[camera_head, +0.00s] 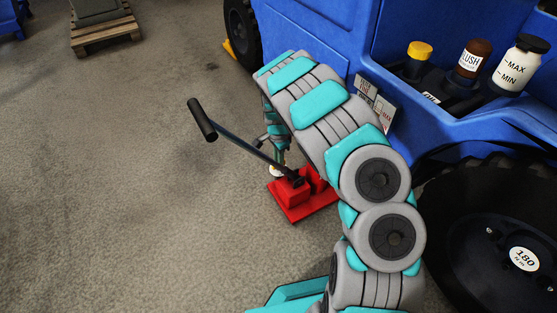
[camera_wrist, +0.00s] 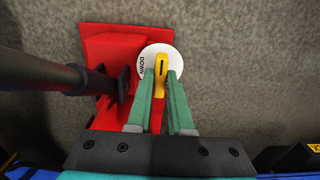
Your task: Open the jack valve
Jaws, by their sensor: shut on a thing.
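The red jack (camera_head: 290,211) stands on the floor beside the blue vehicle, with its long black-gripped handle (camera_head: 203,120) slanting up to the left. In the wrist view the jack's red base (camera_wrist: 95,35) and the dark handle (camera_wrist: 50,75) show at the left. The jack valve is a yellow lever (camera_wrist: 161,78) over a white disc (camera_wrist: 172,54) marked "DOWN". My gripper (camera_wrist: 162,85) has its two green fingers on either side of the yellow lever, shut on it. In the head view my gripper (camera_head: 278,158) reaches down at the jack, partly hidden by my arm.
The blue vehicle (camera_head: 330,25) fills the right, with a large black tire (camera_head: 480,240) marked "180". Several bottles, including a brown one (camera_head: 472,58), stand in its bay. A wooden pallet (camera_head: 105,32) is at the back left. The floor at left is clear.

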